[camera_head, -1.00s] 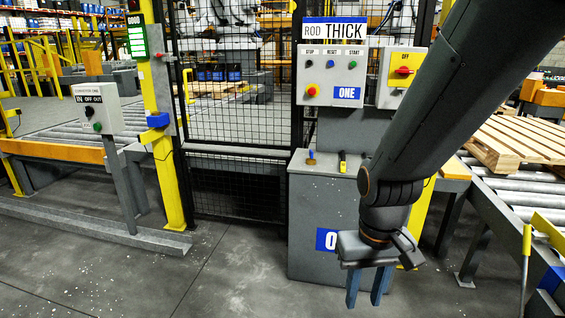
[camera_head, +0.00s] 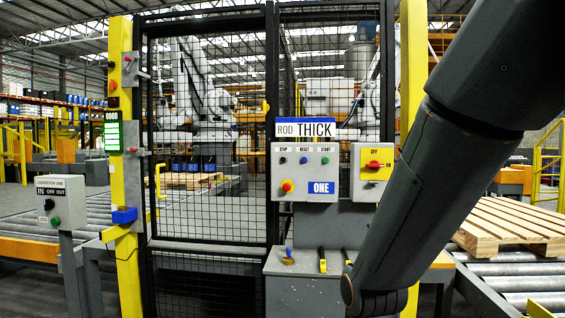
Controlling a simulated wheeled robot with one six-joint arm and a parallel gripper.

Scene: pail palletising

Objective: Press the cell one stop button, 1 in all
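The cell one control panel (camera_head: 306,172) is a pale box with a blue ONE label, mounted beside the mesh gate. A small dark button (camera_head: 283,160) sits under its STOP label. A blue button (camera_head: 304,160) is under RESET and a green button (camera_head: 325,160) under START. My gripper is below the picture's lower edge, out of view.
A second box with a red knob on a yellow OFF plate (camera_head: 374,164) stands right of the panel. Below is a grey cabinet (camera_head: 290,295) with small tools on top. A conveyor box (camera_head: 60,203) stands left. A wooden pallet (camera_head: 510,222) lies on rollers right.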

